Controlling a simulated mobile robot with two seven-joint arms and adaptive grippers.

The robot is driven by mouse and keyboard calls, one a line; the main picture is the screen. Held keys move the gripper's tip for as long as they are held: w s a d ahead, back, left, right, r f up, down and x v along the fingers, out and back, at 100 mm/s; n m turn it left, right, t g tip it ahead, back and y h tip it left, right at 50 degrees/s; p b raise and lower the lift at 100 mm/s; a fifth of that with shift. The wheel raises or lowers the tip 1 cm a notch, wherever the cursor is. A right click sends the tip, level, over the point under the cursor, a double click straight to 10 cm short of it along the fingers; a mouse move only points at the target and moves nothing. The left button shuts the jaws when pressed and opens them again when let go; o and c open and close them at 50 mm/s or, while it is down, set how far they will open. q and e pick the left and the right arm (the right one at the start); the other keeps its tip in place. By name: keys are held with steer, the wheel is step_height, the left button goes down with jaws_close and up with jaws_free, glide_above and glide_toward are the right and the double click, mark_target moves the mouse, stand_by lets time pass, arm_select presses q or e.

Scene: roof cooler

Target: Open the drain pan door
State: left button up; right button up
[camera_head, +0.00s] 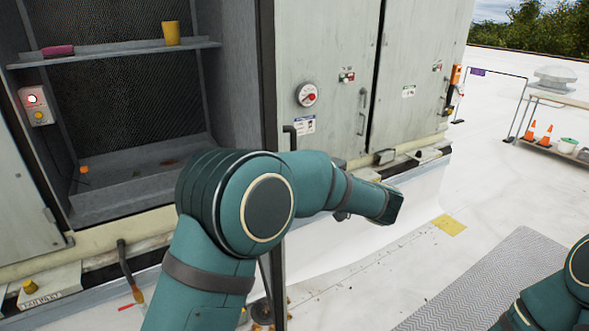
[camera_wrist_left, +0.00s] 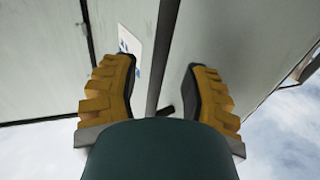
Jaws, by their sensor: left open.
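The open bay (camera_head: 140,185) of the grey cooler cabinet is at the left in the head view, with a shallow pan at its bottom. A panel seen nearly edge-on (camera_head: 267,85) stands at the bay's right side; I cannot tell for sure that it is the drain pan door. My left arm crosses in front of it and hides its lower part. My left gripper (camera_wrist_left: 165,90) is open in the left wrist view. A dark upright strip (camera_wrist_left: 161,60) shows between its yellow fingers; contact cannot be told. My left fingers are not visible in the head view.
Closed cabinet doors (camera_head: 415,75) with handles and a red dial (camera_head: 307,94) are to the right. A shelf (camera_head: 115,52) in the bay holds a yellow cup (camera_head: 172,33) and a pink item (camera_head: 57,50). A grey mat (camera_head: 490,280) lies on the white roof.

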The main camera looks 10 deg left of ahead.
arm_select(q)
steer(key=v, duration=0.9)
steer(key=shift+d, duration=0.2)
steer(key=shift+s, duration=0.15)
